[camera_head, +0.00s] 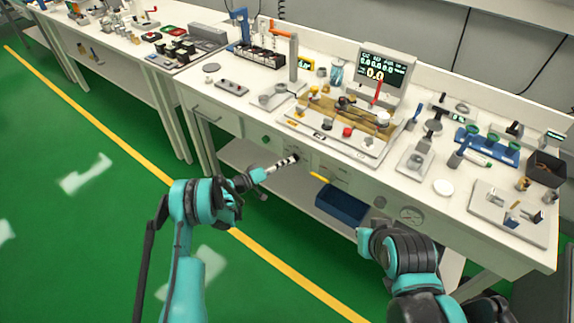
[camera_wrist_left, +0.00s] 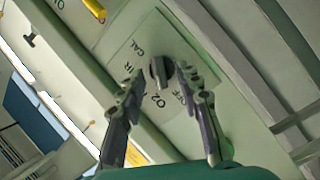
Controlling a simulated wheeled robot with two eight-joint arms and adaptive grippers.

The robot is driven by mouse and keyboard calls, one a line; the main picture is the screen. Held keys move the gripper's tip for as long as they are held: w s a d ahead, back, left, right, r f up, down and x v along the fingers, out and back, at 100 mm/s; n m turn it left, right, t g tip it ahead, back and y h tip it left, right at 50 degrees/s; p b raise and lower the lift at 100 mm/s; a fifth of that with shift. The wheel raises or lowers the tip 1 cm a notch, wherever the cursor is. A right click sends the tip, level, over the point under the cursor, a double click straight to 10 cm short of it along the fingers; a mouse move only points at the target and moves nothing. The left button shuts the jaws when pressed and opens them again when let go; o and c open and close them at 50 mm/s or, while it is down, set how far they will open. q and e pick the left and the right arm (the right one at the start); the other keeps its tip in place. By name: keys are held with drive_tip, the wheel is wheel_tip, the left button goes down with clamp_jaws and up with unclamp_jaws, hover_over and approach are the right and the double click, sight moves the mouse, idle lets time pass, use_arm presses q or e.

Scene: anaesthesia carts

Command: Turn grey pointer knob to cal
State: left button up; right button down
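The grey pointer knob (camera_wrist_left: 160,70) sits on a pale plate (camera_wrist_left: 125,43) on the cart front in the left wrist view. Labels around it include CAL at upper left, AIR at left, O2 below and OFF at lower right. Its lighter pointer bar stands roughly upright in the picture; I cannot tell which end is the pointer. My left gripper (camera_wrist_left: 158,80) is open, with one finger each side of the knob; contact cannot be told. In the head view my left gripper (camera_head: 286,162) is at the cart's front panel, and the knob is not clear. My right gripper does not show.
A yellow handle (camera_head: 320,178) is close by. The worktop above holds a display (camera_head: 385,72) and several small parts. Green floor is clear.

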use_arm(q)
drive_tip(key=shift+w+d, duration=0.2)
drive_tip(key=shift+d, duration=0.1)
clamp_jaws()
drive_tip(key=shift+r, duration=0.1)
